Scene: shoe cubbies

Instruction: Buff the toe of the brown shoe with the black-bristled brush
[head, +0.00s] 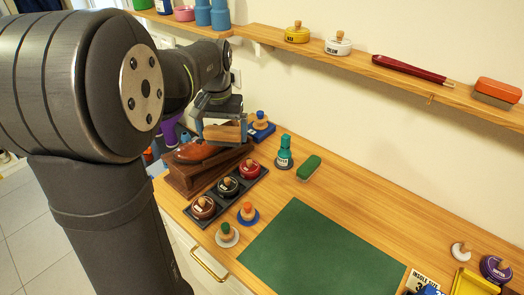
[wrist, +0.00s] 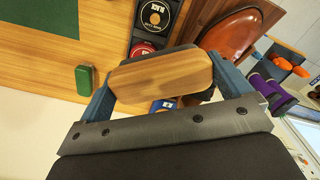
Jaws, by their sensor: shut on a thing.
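My gripper (head: 222,118) is shut on a wooden-backed brush (head: 222,133), holding it level above the far part of the brown shoe. In the wrist view the brush's wooden back (wrist: 160,80) lies between the two blue-grey fingers. Its bristles are mostly hidden; a dark edge shows beneath the wood. The brown shoe (head: 194,152) rests on a wooden stand (head: 182,181), its toe toward the left front. In the wrist view the shoe's toe (wrist: 232,32) is right of and beyond the brush. I cannot tell whether the brush touches the shoe.
A dark tray with several polish tins (head: 228,186) stands right of the shoe. A green brush (head: 309,167), a teal bottle (head: 284,152) and wooden-handled daubers (head: 248,212) are nearby. The green mat (head: 300,250) is bare. A wall shelf (head: 370,66) runs behind.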

